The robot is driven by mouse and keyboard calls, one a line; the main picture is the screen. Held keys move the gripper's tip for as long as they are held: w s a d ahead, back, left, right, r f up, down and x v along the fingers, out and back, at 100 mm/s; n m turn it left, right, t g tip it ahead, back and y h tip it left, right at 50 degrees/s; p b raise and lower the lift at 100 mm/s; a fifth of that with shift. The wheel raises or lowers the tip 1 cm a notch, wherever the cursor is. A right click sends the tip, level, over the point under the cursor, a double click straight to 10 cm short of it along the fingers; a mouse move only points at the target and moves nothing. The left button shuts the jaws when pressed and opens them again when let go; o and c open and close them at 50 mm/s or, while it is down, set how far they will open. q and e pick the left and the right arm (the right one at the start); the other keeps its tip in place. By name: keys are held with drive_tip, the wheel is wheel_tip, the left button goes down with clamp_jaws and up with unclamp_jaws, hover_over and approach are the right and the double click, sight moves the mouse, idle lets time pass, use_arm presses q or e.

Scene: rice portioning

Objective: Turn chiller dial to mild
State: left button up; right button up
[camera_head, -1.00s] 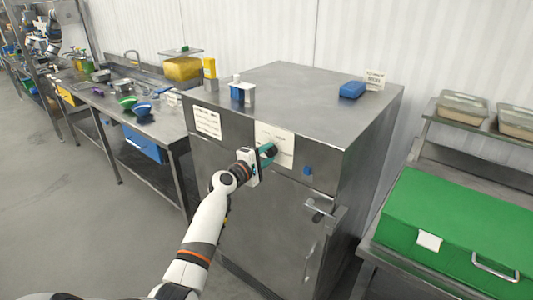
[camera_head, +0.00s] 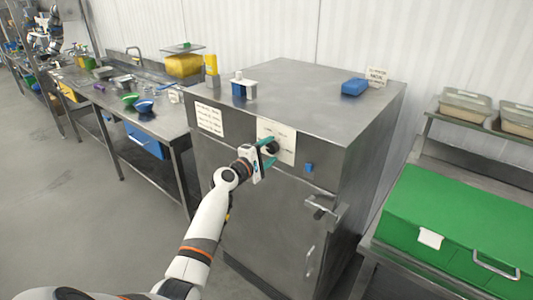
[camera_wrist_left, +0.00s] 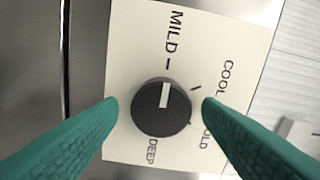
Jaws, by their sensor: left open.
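The chiller (camera_head: 270,190) is a steel cabinet with a cream label plate (camera_head: 285,135) on its front. The plate carries a round black dial (camera_wrist_left: 161,120) with a white pointer (camera_wrist_left: 163,95). In the left wrist view the pointer points up, at the tick beside the word MILD (camera_wrist_left: 175,32). COOL, COLD and DEEP are printed around the dial, COLD partly hidden by a finger. My left gripper (camera_wrist_left: 160,107) is open, its teal fingers on either side of the dial with a visible gap at each. In the head view it also shows at the plate (camera_head: 268,153). My right gripper is out of view.
A blue block (camera_head: 354,87) and a small sign (camera_head: 377,76) stand on the chiller top. A door handle (camera_head: 322,207) juts from the front below the dial. A green lidded box (camera_head: 462,215) stands at the right. A steel workbench (camera_head: 165,115) is at the left.

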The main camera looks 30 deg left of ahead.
use_arm(q)
drive_tip(key=s+b, duration=0.1)
drive_tip(key=s, duration=1.1)
drive_tip(key=shift+a+b, duration=0.35)
drive_tip(key=shift+a, duration=0.1)
drive_tip(key=shift+f, duration=0.15)
